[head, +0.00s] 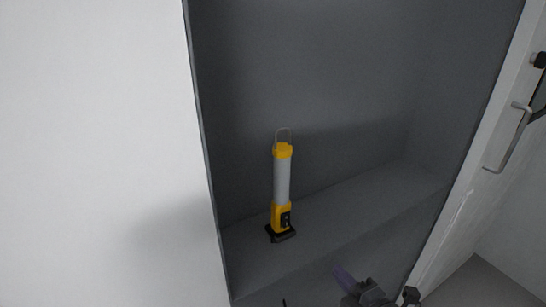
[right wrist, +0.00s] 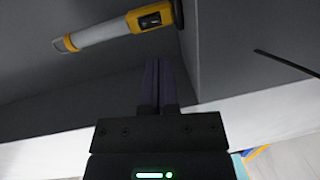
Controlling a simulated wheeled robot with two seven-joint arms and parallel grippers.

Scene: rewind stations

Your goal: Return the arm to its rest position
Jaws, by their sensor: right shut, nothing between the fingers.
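My right gripper (head: 343,273) is at the bottom of the head view, in front of and below the edge of a grey shelf (head: 345,215). Its dark fingers lie together in the right wrist view (right wrist: 160,80), shut with nothing between them. A yellow and white work light (head: 282,185) stands upright on the shelf, apart from my gripper. The light also shows at the top left of the right wrist view (right wrist: 105,32). My left gripper is not in view.
A white panel (head: 100,150) fills the left of the head view. A white door (head: 480,190) with a metal handle (head: 515,140) stands open at the right. The shelf around the light is bare.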

